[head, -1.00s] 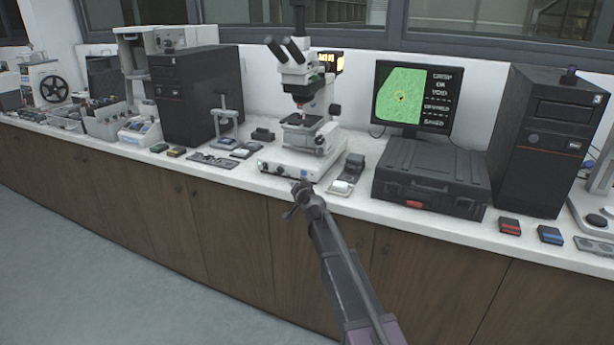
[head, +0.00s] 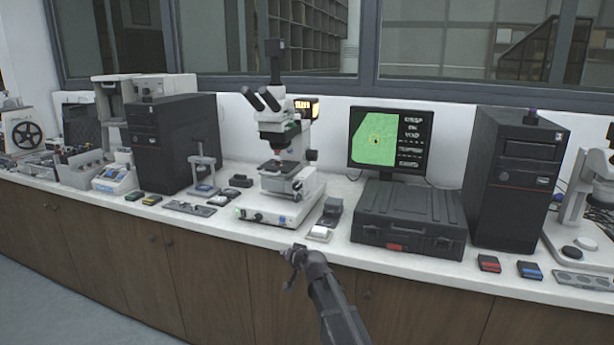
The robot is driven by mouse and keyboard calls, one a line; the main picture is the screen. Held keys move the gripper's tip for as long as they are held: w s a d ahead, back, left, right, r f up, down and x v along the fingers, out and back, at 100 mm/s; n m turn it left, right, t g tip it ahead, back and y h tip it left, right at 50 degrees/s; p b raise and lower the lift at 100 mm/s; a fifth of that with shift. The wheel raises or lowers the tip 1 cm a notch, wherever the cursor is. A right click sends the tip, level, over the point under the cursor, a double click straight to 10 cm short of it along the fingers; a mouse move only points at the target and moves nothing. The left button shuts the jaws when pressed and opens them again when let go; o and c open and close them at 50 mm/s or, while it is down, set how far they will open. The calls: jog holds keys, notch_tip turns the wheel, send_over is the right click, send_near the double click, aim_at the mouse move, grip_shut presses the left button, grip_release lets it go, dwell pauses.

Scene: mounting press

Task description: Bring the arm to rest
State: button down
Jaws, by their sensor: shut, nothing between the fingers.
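My gripper (head: 293,258) shows small and dark at the end of my arm, in the lower middle of the head view. It appears in front of the bench's front edge, below the microscope (head: 278,175). It is shut, with nothing held in it. My arm reaches up from the bottom edge, and its lower part is cut off by the frame. The fingers are too small to make out in detail.
The white bench (head: 350,252) is crowded: a black case (head: 408,220), a monitor (head: 390,140), black towers (head: 515,178) and (head: 173,140) a second one, and small red (head: 489,263) and blue (head: 530,270) boxes near the edge. Floor shows clear at lower left.

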jog(key=s+d+f+g+h, duration=0.2)
jog(key=s+d+f+g, duration=0.2)
jog(key=s+d, duration=0.55)
jog(key=s+d+f+g+h, duration=0.35)
jog(key=s+d, duration=0.35)
jog(key=s, duration=0.6)
jog(key=s+d+f+g+h, duration=0.2)
jog(key=s+d+f+g, duration=0.15)
jog(key=s+d, duration=0.6)
notch_tip(320, 180, up, 17)
jog(key=s+a+p, duration=0.1)
jog(key=p, duration=1.6)
jog(key=shift+s+a+r+p, duration=0.15)
jog(key=shift+s+a+p, duration=0.05)
jog(key=shift+a+p, duration=0.15)
jog(key=shift+y, duration=0.25)
